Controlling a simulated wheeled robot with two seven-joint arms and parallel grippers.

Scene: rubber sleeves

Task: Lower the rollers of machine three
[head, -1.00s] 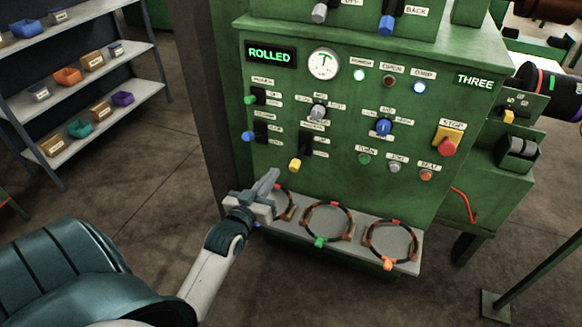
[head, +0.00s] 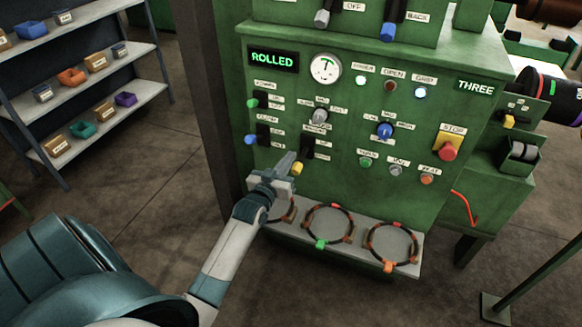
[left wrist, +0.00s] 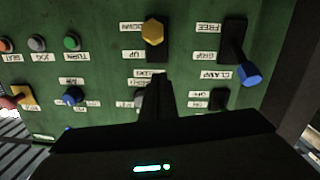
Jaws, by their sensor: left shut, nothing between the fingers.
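Machine three is a green panel (head: 340,185) whose display (head: 272,58) reads ROLLED. A yellow-knobbed lever (head: 297,168) sits low in the panel's left half. In the left wrist view, which is upside down, its yellow knob (left wrist: 153,31) is at the end of its slot beside the DOWN label. My left gripper (head: 288,160) is shut and empty, its fingers pointing up just left of the yellow knob. I cannot tell whether they touch it in the head view; in the left wrist view the fingertips (left wrist: 160,80) appear apart from it. My right gripper is not in view.
A blue-knobbed lever (head: 250,140) and a green-knobbed lever (head: 252,103) are up and left. A red stop button (head: 447,151) is at right. A ledge (head: 367,268) below holds rings with coloured tabs, the left one partly hidden by my gripper. Shelves with bins (head: 82,130) stand left.

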